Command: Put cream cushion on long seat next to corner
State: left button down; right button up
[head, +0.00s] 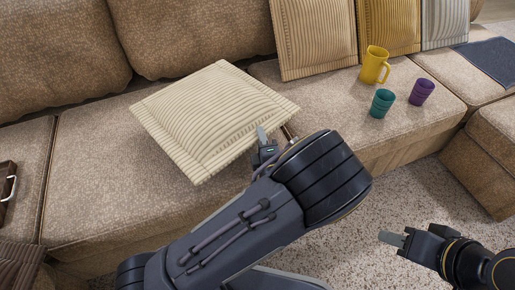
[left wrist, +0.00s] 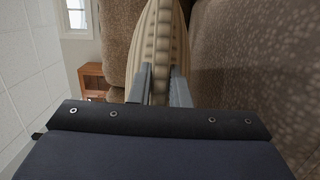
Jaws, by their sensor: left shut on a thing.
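The cream cushion (head: 212,115) is ribbed and lies nearly flat, slightly tilted, over the long brown seat (head: 90,175) in the head view. My left gripper (head: 276,138) is shut on the cushion's right front edge. In the left wrist view the cushion (left wrist: 160,45) stands edge-on between the two fingers (left wrist: 160,88). I cannot tell whether its underside touches the seat.
A yellow mug (head: 374,65), a teal cup (head: 381,103) and a purple cup (head: 421,91) stand on the seat at right. A yellow cushion (head: 389,25) and a pale striped cushion (head: 444,22) lean behind them. A brown item (head: 7,185) lies at far left.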

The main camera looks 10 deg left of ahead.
pick_arm(q)
jog(key=w+f, duration=0.1)
jog(key=w+a+f, duration=0.1)
jog(key=shift+a+f+b, duration=0.15)
jog(key=shift+f+b, duration=0.25)
jog(key=f, duration=0.1)
jog(key=f+b, duration=0.1)
jog(key=f, duration=0.1)
jog(key=shift+w+a+f, duration=0.1)
jog(key=shift+w+f, duration=0.2)
jog(key=c, duration=1.8)
grip_release()
jog(key=shift+f+b, duration=0.15)
jog(key=shift+b, duration=0.2)
jog(key=o, duration=0.4)
jog(key=shift+o, duration=0.2)
